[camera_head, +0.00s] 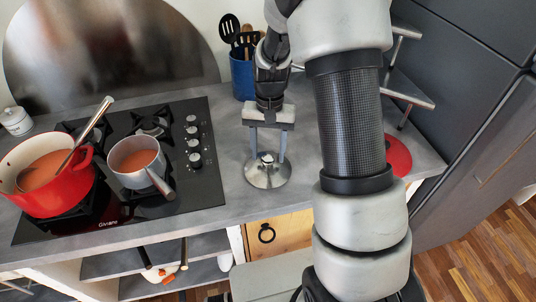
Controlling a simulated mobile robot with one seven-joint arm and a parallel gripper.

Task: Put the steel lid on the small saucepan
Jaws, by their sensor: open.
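The steel lid (268,176) lies flat on the grey counter, to the right of the cooktop. It is round and shiny with a small knob on top. My gripper (268,157) points down directly over it, open, with one finger on each side of the knob. I cannot tell whether the fingers touch the lid. The small saucepan (137,158) stands upright and uncovered on the front right of the cooktop, with orange-red contents. Its handle points toward the lower right.
A large red pot (60,196) with a ladle (87,133) stands left of the saucepan on the black cooktop (206,187). A blue utensil holder (243,77) is behind my gripper. A red round item (398,155) lies to the right. Counter between cooktop and lid is clear.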

